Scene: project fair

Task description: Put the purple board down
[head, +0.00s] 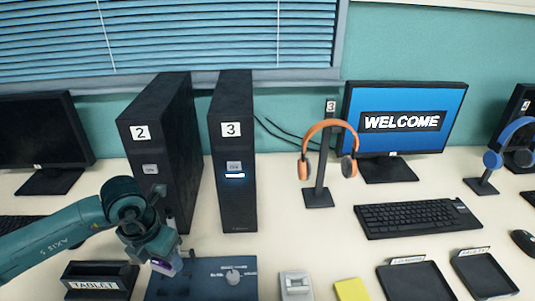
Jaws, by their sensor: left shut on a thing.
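My left gripper (166,266) comes in from the left and points down at the front of the table. It is shut on the purple board (178,262), of which only a small purple part shows beside the fingers. The gripper hides the rest. The held board is over or at the left part of a dark blue panel (215,287) with a small grey fitting on it. I cannot tell whether the board touches the panel. My right gripper is not in view.
A black holder labelled TABLET (100,282) stands left of the panel. Computer towers 2 (160,180) and 3 (233,190) rise behind. To the right are a grey device (296,286), a yellow pad (352,290), black trays (415,282), a keyboard (415,217) and an orange headphone stand (320,180).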

